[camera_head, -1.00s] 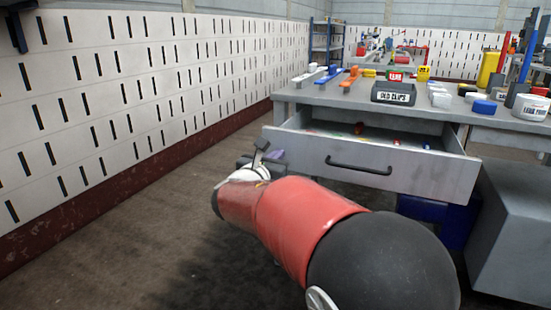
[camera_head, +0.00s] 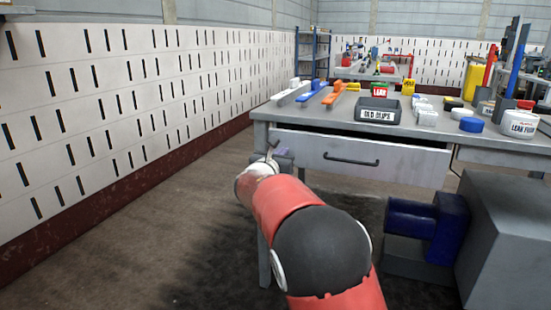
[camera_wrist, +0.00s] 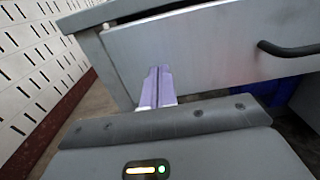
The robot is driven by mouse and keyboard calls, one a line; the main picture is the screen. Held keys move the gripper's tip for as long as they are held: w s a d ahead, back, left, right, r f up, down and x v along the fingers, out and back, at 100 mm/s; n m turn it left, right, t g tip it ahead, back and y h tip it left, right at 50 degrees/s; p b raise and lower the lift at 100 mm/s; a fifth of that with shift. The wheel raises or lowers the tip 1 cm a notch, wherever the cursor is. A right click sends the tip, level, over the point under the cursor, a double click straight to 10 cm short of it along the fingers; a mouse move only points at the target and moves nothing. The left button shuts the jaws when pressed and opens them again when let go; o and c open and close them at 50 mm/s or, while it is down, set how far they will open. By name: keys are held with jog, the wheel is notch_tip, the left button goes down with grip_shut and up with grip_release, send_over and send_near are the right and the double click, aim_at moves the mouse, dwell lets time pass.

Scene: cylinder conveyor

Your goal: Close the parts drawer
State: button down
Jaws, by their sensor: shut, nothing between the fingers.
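The parts drawer (camera_head: 400,162) is a grey panel with a black bar handle (camera_head: 350,159) under the workbench top. In the head view my gripper (camera_head: 284,154) is partly hidden by my wrist.
The workbench (camera_head: 262,114) carries a dark bin (camera_head: 378,112), coloured bars and several small containers. A blue motor-like object (camera_head: 428,222) and a grey block (camera_head: 505,235) stand at the lower right. A slotted white wall (camera_head: 120,100) runs along the left, with open floor before it.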

jog(key=p+x, duration=0.1)
jog(key=x, duration=0.5)
jog(key=shift+w+d+p, duration=0.1)
jog(key=shift+w+p, duration=0.25)
jog(key=shift+p, duration=0.05)
jog(key=shift+w+r, duration=0.15)
jog(key=shift+w, duration=0.05)
jog(key=shift+d+r, duration=0.1)
jog(key=shift+r, duration=0.1)
